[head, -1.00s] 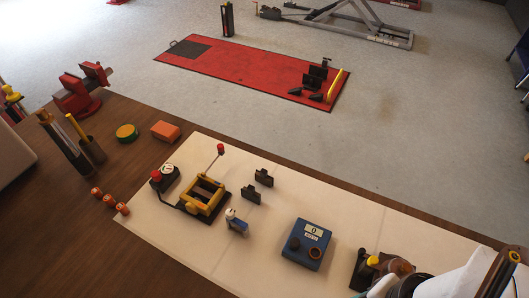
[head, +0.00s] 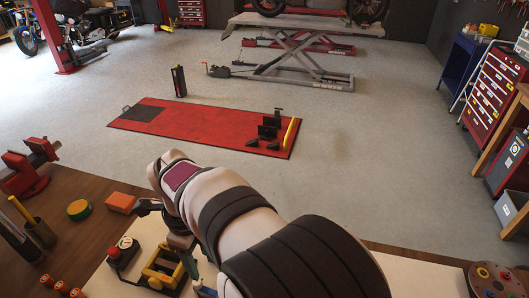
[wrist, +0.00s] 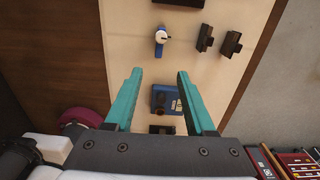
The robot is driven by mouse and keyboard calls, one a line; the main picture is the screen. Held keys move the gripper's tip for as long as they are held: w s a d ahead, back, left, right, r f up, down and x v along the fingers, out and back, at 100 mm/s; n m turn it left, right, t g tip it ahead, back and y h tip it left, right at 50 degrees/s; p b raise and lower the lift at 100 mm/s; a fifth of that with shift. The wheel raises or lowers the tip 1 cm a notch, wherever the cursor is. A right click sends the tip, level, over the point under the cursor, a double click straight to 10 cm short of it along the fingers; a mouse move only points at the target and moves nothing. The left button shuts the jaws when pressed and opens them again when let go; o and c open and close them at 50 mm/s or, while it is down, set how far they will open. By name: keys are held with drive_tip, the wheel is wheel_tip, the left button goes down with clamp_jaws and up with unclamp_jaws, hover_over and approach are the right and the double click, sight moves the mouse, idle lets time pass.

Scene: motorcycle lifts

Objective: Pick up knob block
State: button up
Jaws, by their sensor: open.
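A small blue block with a white knob (wrist: 161,38) stands on the pale mat in the wrist view, just beyond my fingertips. In the head view its blue part (head: 206,291) shows only at the bottom edge, partly hidden by my arm. My gripper (wrist: 158,74) has two teal fingers, spread apart, with nothing held between them. A larger blue box with dark knobs (wrist: 165,99) shows below, between the fingers. In the head view one teal finger (head: 188,263) shows beside the yellow frame.
Two black brackets (wrist: 205,38) stand right of the small block. The yellow frame on a black base (head: 163,268) and a red-topped switch box (head: 123,252) are at the left.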

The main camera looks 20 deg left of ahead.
sight(208, 290)
drive_tip(key=shift+m, duration=0.3)
drive_tip(key=f, duration=1.6)
drive_tip(key=shift+s+a+f, duration=0.1)
drive_tip(key=shift+a+f, duration=0.1)
drive_tip(key=shift+f, duration=0.05)
clamp_jaws()
drive_tip(key=shift+r, duration=0.1)
